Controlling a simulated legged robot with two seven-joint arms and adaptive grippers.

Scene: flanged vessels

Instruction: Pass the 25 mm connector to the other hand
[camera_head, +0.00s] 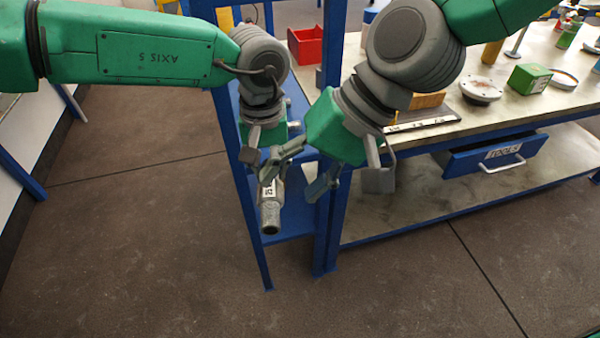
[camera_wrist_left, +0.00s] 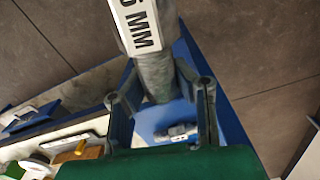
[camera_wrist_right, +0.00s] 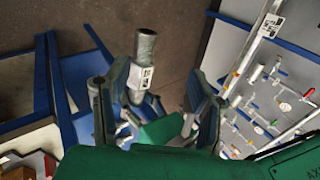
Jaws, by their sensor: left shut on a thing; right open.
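The 25 mm connector (camera_head: 269,212) is a grey metal cylinder with a white label, hanging tilted downward in the head view. My left gripper (camera_head: 275,165) is shut on its upper part. The left wrist view shows the connector (camera_wrist_left: 146,38) between the fingers, its label partly readable as "MM". My right gripper (camera_head: 350,184) is open just right of the connector, its near finger close to it. In the right wrist view the connector (camera_wrist_right: 143,68) appears between the open fingers, closer to the left one; whether it touches is unclear.
A blue-framed shelf (camera_head: 290,222) stands behind the grippers. On the right is a workbench (camera_head: 445,120) with a green box (camera_head: 529,79), a flanged part (camera_head: 481,90) and a blue drawer (camera_head: 465,164). A red bin (camera_head: 306,45) sits behind. The floor in front is clear.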

